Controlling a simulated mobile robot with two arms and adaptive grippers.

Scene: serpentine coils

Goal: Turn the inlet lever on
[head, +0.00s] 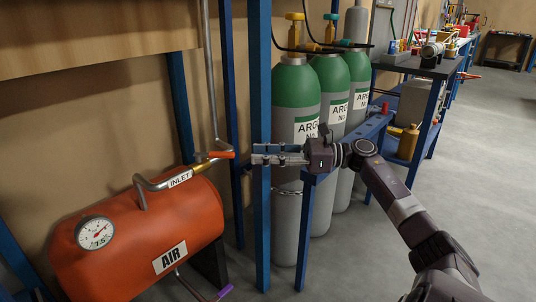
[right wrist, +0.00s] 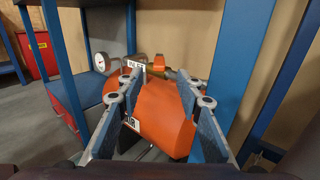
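The orange inlet lever (head: 221,154) sits on the pipe above the orange air tank (head: 160,232), by the white INLET label (head: 180,178). It lies roughly level, pointing right. In the right wrist view the lever (right wrist: 159,61) shows small beyond my fingertips. My right gripper (head: 254,154) is right of the lever, its fingers pointing left towards it, with a gap between in the picture. In the right wrist view the right gripper (right wrist: 158,76) is open, with nothing between its fingers but the tank seen beyond. My left gripper is out of view.
A blue post (head: 262,220) stands close to my right fingertips. Green-topped argon cylinders (head: 296,95) stand behind my right gripper. A purple-ended lever (head: 222,293) is below the tank, and a gauge (head: 95,233) is on its left end. Floor at the right is clear.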

